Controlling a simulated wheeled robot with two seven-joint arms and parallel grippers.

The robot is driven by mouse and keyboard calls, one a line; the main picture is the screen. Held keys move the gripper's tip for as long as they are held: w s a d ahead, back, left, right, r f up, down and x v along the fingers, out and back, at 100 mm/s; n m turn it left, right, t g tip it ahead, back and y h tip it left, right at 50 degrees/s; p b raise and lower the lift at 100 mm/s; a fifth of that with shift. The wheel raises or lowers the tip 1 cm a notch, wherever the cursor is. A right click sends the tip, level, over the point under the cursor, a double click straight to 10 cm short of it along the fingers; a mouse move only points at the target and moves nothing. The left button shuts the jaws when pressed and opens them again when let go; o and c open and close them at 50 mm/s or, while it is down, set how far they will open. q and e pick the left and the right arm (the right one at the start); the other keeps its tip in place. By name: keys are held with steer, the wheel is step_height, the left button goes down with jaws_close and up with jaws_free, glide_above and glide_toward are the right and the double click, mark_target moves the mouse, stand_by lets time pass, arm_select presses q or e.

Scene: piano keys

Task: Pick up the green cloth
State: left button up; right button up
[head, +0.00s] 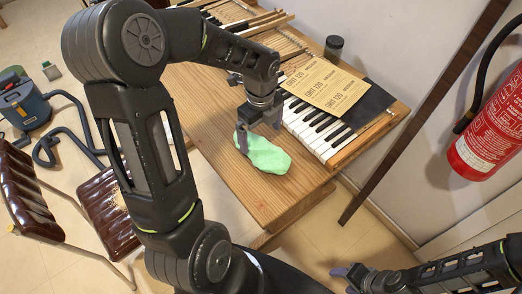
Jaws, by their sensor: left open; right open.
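The green cloth (267,156) lies crumpled on the wooden table (215,130), in front of the piano keys (313,127). My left gripper (257,138) is open and right at the cloth, with one dark finger in front of its left end. The other finger is partly hidden against the cloth, so I cannot tell whether they touch. My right gripper (347,276) is open and empty at the bottom, low and away from the table.
Sandpaper sheets (325,84) lie over the keys, with a dark jar (333,47) behind them. A red fire extinguisher (490,130) hangs on the right wall. A brown chair (108,210) and a blue vacuum cleaner (25,105) stand at left. The table left of the cloth is clear.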

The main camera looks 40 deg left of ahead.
mark_target(260, 144)
arm_select(q)
steer(key=shift+f+p, duration=0.45)
steer(key=shift+f, duration=2.15)
steer(key=shift+s, duration=0.1)
steer(key=c, duration=1.3)
steer(key=shift+r, duration=0.15)
step_height(260, 144, up, 10)
steer(key=shift+f+b, duration=0.1)
steer(key=shift+b, duration=0.3)
